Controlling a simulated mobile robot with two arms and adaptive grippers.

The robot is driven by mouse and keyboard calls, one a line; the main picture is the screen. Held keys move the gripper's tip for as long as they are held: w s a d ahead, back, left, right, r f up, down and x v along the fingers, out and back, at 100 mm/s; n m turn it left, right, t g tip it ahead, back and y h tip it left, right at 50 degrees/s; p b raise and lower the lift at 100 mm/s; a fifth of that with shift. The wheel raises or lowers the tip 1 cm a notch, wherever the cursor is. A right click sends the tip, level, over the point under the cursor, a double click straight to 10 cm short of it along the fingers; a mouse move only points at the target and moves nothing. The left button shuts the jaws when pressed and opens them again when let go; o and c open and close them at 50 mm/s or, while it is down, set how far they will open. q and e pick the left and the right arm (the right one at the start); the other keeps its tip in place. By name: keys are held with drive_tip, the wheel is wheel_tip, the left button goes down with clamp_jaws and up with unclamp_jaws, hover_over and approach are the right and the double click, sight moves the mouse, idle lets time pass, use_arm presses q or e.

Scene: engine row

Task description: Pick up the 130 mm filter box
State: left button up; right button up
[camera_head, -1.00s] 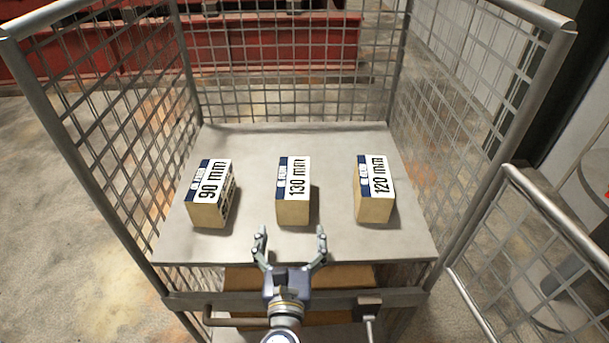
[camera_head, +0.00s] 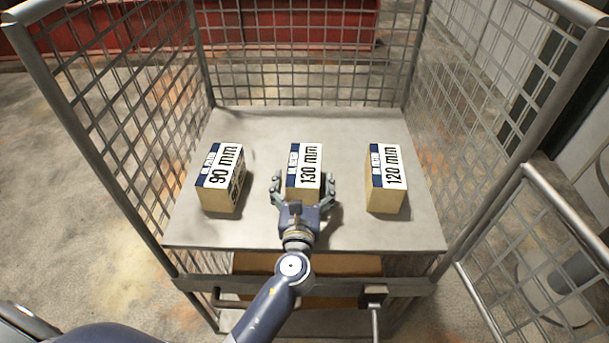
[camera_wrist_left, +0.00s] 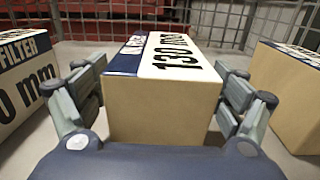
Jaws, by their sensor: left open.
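The 130 mm filter box (camera_head: 307,163) stands in the middle of the cage shelf (camera_head: 270,124), its white and blue label on top. My left gripper (camera_head: 304,181) is open, with one finger on each side of the near end of this box. In the left wrist view the box (camera_wrist_left: 163,107) fills the middle between the two open fingers (camera_wrist_left: 163,92), with gaps visible beside it. The box rests on the shelf. My right gripper is in neither view.
The 90 mm box (camera_head: 222,178) stands to the left and the 120 mm box (camera_head: 385,180) to the right, both apart from my fingers. Wire mesh walls (camera_head: 315,60) close the back and sides. A lower shelf with cardboard (camera_head: 350,265) lies below the front edge.

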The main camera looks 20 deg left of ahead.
use_arm(q)
drive_tip(key=shift+w+a, duration=0.1)
drive_tip(key=shift+w, duration=0.15)
drive_tip(key=c, duration=1.5)
drive_tip(key=shift+r, duration=0.1)
drive_tip(key=shift+r, duration=0.1)
